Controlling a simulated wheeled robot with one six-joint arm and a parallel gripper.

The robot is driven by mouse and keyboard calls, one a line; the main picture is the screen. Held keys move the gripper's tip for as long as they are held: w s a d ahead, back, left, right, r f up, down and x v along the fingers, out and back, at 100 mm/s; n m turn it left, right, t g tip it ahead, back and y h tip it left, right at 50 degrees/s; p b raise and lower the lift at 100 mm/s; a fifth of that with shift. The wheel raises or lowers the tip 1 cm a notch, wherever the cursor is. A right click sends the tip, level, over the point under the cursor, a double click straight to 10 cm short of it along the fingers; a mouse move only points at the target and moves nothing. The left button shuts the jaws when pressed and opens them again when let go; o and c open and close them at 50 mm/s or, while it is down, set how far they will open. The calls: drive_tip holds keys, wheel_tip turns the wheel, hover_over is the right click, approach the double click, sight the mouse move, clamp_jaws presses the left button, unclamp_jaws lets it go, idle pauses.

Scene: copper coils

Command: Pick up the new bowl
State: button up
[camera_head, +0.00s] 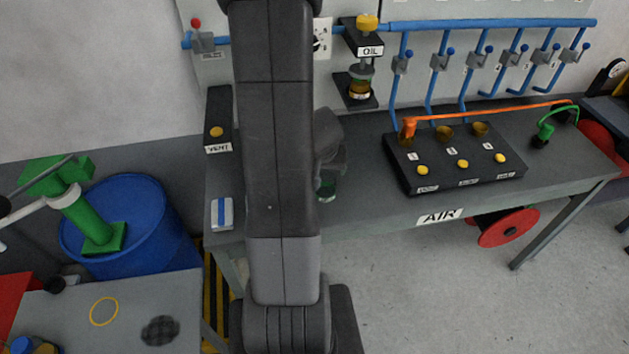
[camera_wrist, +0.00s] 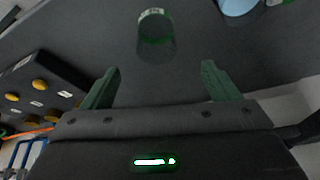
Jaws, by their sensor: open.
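The bowl, a small clear greenish cup (camera_wrist: 155,38), sits on the dark bench top with a pale label or marking at its far end in the wrist view. In the head view it shows as a small dark green glass (camera_head: 327,188), partly hidden by my gripper and arm. My gripper (camera_wrist: 160,72) is open and empty, its two green fingers spread apart. The bowl lies beyond the fingertips, roughly centred between them, and does not appear to be touched. In the head view my gripper (camera_head: 330,150) is just above and behind the bowl, mostly dark and partly hidden.
A black box with yellow buttons (camera_head: 455,160) stands to the right on the bench (camera_head: 350,205). The OIL unit (camera_head: 362,45), holding an amber bowl (camera_head: 360,89), is on the wall panel behind. A VENT box (camera_head: 218,120) and a white-and-blue pack (camera_head: 222,213) lie left.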

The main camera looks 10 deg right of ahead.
drive_tip(key=b, duration=0.4)
approach(326, 184)
drive_tip(key=shift+s+a+f, duration=0.25)
drive_tip(key=shift+s+f, duration=0.1)
drive_tip(key=shift+f, duration=0.4)
drive_tip(key=shift+b+x, duration=2.25)
drive_tip(key=shift+x, duration=0.85)
drive_tip(key=shift+w+d, duration=0.1)
drive_tip(key=shift+d, duration=0.1)
drive_tip(key=shift+r, duration=0.1)
drive_tip(key=shift+c, duration=0.2)
drive_tip(key=c, duration=1.1)
